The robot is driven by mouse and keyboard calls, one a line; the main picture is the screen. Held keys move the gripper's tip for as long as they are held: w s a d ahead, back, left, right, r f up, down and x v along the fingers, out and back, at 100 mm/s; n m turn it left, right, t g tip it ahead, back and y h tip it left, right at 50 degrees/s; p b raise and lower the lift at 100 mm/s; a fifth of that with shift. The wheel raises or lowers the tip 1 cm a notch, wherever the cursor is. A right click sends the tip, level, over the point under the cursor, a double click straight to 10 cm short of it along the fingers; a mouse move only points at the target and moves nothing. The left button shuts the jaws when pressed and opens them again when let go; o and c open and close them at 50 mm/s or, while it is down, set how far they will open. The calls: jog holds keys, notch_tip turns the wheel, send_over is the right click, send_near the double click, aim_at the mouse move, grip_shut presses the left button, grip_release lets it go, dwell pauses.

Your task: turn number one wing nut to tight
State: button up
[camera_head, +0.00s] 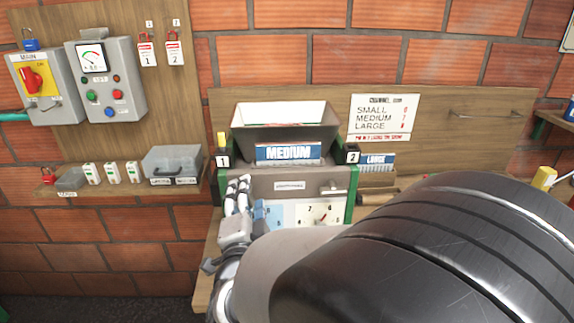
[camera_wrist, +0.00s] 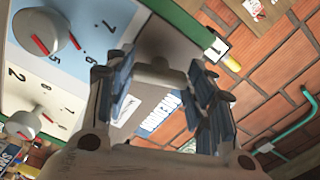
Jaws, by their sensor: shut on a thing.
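The number one wing nut (camera_wrist: 160,74) shows in the wrist view as a pale grey-beige piece between my fingers, against the grey machine front. My gripper (camera_wrist: 162,88) is shut on it, with one blue-padded finger on each side. A similar pale piece (camera_head: 333,188) stands at the upper right of the front, below the number 2 plate (camera_head: 352,155). How tight the nut is cannot be told.
Below are a blue dial panel (camera_head: 268,216) and a white dial panel (camera_head: 316,214); their knobs are close to my gripper. A hopper (camera_head: 284,139) with a MEDIUM sign (camera_head: 289,153) stands above. My arm covers the lower right. A shelf (camera_head: 120,184) is left.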

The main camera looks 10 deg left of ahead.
jog(key=shift+r+m, duration=0.1)
jog(key=shift+m, duration=2.1)
jog(key=o, duration=1.1)
jog(key=shift+c, duration=0.2)
jog(key=v, duration=0.7)
jog(key=shift+s, duration=0.25)
jog(key=shift+d, duration=0.1)
